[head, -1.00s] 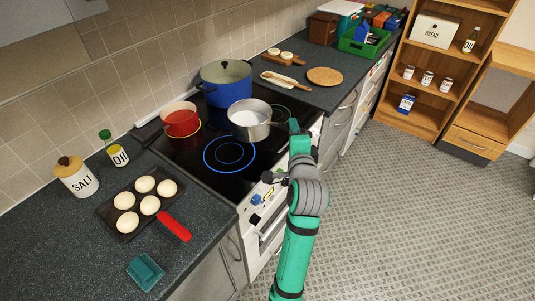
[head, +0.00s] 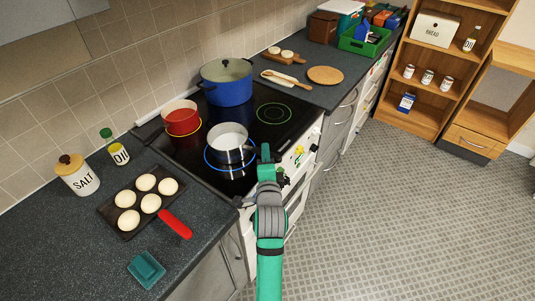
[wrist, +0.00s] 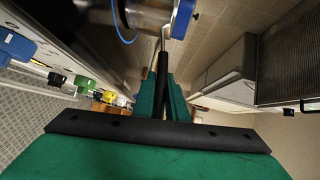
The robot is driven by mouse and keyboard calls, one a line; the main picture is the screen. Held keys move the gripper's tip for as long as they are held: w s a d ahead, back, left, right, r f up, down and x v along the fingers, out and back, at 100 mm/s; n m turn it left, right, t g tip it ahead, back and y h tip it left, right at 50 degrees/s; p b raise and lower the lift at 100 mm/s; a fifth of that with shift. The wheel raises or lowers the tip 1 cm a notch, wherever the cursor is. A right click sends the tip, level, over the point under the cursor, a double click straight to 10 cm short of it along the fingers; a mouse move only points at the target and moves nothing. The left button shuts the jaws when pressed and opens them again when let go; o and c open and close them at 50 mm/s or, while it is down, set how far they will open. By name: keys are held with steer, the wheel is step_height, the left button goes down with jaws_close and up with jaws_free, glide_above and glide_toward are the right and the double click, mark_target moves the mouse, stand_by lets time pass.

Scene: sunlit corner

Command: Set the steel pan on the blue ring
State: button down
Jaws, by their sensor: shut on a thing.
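The steel pan (head: 229,146) is over the blue ring (head: 207,160) on the black cooktop in the head view. The ring shows around the pan's left, front and right sides. I cannot tell whether the pan's base touches the glass or hovers just above it. My gripper (head: 266,155) is to the right of the pan, at its handle side. In the wrist view my gripper (wrist: 163,95) is shut on the pan's dark handle (wrist: 162,70). The pan's body lies past the fingers near the top of that view, partly cut off.
A red pot (head: 181,119) stands on the yellow ring, left of the pan. A blue pot (head: 227,84) stands behind it. The green ring (head: 274,113) is bare. A muffin tray (head: 109,210) lies on the left counter. Knobs line the stove's front.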

steer(key=c, duration=1.8)
jaws_free()
steer(key=shift+o, duration=0.2)
steer(key=s+r, duration=0.2)
steer(key=s, duration=1)
steer(key=s+d+f+n, duration=0.1)
steer(key=s+f+n, duration=0.6)
steer(key=s+f, duration=0.75)
steer(key=s+n+g, duration=0.1)
steer(key=s+n, duration=0.8)
steer(key=s, duration=1.2)
steer(key=shift+s+a+n+h, duration=0.25)
steer(key=shift+n+h, duration=0.05)
steer(key=shift+h, duration=0.1)
steer(key=shift+f, duration=0.1)
